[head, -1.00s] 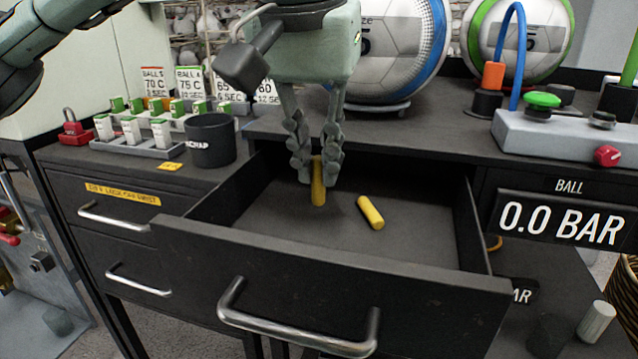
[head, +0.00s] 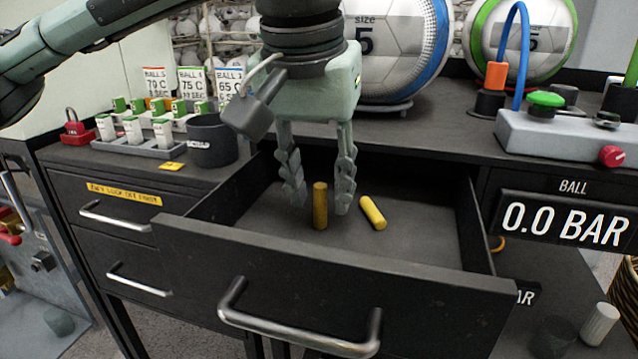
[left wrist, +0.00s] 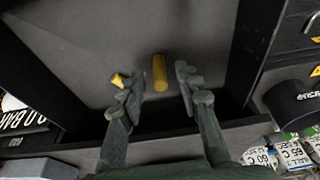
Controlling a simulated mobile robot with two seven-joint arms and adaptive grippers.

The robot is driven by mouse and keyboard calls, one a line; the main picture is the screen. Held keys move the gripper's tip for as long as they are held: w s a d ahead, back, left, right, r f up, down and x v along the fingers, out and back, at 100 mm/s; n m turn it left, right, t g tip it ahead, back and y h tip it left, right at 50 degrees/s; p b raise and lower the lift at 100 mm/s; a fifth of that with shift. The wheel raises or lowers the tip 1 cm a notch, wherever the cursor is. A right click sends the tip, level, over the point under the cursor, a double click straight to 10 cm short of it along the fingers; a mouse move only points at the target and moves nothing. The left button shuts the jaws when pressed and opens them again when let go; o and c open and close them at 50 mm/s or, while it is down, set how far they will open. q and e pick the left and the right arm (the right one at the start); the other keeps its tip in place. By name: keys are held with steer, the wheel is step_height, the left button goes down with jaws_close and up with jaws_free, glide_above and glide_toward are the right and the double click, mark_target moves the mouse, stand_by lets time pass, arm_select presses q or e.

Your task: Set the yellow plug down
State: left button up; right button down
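A yellow plug (head: 320,206) is in the open drawer (head: 330,262) and appears to stand upright on its floor. My left gripper (head: 320,200) reaches down into the drawer with its fingers spread, one on each side of this plug. In the left wrist view the plug (left wrist: 160,73) shows between the open fingertips (left wrist: 157,80), with a gap on both sides. A second yellow plug (head: 373,212) lies on its side to the right, outside the fingers. In the left wrist view it is partly hidden behind a finger. My right gripper is not in view.
A black scrap cup (head: 212,140), a rack of small bottles (head: 150,148) and a red padlock (head: 76,130) stand on the left cabinet top. A grey control box (head: 560,138) with a green button is at the right. The drawer floor is otherwise clear.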

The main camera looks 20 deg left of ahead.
arm_select(q)
steer(key=shift+r, duration=0.1)
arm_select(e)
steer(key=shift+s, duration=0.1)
arm_select(q)
steer(key=shift+v, duration=0.95)
steer(key=p+v, duration=0.1)
steer(key=v, duration=0.9)
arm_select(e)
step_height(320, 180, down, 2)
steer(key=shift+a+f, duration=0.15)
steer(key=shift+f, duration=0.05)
arm_select(q)
steer(key=shift+w+r, duration=0.1)
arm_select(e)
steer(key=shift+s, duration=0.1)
arm_select(q)
steer(key=shift+c, duration=0.6)
